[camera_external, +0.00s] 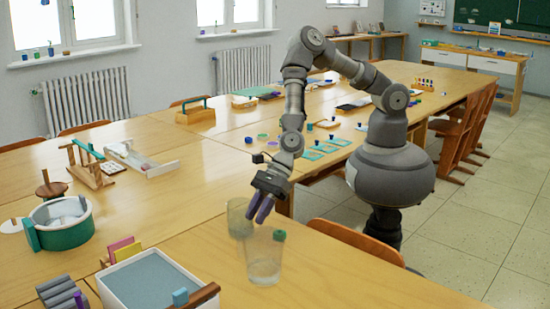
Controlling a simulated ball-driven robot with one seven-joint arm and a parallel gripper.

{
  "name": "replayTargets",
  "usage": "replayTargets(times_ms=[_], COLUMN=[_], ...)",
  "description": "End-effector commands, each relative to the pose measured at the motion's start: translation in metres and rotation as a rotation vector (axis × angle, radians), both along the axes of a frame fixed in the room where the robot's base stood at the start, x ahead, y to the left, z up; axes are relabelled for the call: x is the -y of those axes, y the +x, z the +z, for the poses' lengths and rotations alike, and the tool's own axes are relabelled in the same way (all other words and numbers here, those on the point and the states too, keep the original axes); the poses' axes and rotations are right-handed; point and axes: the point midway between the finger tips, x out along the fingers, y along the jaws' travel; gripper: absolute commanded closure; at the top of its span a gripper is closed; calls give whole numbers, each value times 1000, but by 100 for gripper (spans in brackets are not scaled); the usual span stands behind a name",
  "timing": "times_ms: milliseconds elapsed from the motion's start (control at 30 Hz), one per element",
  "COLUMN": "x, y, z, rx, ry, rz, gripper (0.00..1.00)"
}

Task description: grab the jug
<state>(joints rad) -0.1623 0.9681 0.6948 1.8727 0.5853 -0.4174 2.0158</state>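Two clear vessels stand on the near wooden table. A taller clear glass vessel (264,265) is nearest the camera. A greenish see-through vessel (239,225) stands just behind it to the left. I cannot tell which is the jug; no handle or spout shows clearly. My gripper (259,215) points down with purple fingers just right of the greenish vessel's rim and above the taller one. The fingers look apart, with nothing visible between them. Whether a finger touches the greenish vessel cannot be told.
A small green block (279,235) is by the taller vessel's rim. A blue-lined white tray (150,280) and a green-and-white round pot (62,223) are to the left. A wooden chair (355,240) stands at the table's right edge. The table right of the vessels is clear.

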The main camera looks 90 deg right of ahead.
Motion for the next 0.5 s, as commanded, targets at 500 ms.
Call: replayTargets(times_ms=[500], x=[-43], y=[37], z=[-47], rx=[-12], ry=[6], rz=[-11], gripper=[75])
